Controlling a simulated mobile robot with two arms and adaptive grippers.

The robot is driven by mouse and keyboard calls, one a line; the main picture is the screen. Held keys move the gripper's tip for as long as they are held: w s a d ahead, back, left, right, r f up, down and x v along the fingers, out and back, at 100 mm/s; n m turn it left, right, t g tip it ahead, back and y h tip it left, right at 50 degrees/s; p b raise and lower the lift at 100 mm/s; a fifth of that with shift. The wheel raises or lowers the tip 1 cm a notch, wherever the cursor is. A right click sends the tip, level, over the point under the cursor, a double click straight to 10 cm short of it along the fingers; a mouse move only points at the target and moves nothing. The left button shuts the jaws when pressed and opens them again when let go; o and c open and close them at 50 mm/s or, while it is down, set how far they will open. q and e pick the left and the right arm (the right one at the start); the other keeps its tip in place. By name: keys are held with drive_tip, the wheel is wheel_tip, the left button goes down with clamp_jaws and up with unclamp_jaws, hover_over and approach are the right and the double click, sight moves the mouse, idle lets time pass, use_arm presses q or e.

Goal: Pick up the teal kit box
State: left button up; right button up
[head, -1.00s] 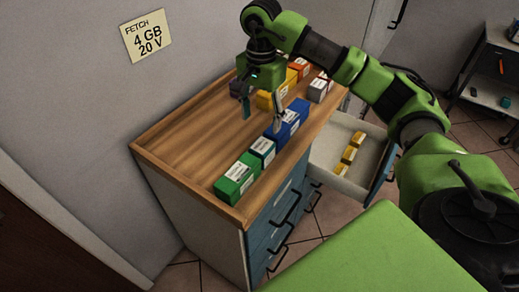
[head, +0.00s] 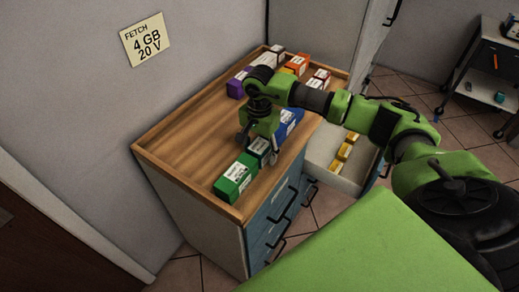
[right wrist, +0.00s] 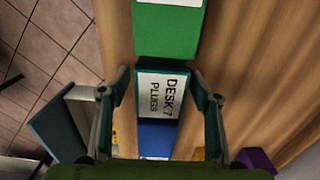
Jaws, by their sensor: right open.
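The teal kit box (head: 259,147) stands on the wooden cabinet top, between a green box (head: 236,178) and a blue box (head: 287,122). In the right wrist view the teal box (right wrist: 163,98) has a white label reading "DESK 7 PLUGS". My right gripper (head: 258,150) is over it, pointing down. In the right wrist view the right gripper (right wrist: 163,92) is open, one finger on each side of the teal box, with gaps visible. I cannot tell how far down the fingers reach. My left gripper is not in view.
The green box (right wrist: 168,30) and blue box (right wrist: 156,139) sit close at either end of the teal box. Purple (head: 237,86), orange (head: 297,65) and other boxes stand farther back. An open drawer (head: 330,168) holds yellow boxes. The cabinet top's left side is bare.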

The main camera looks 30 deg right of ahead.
drive_tip(key=c, duration=1.3)
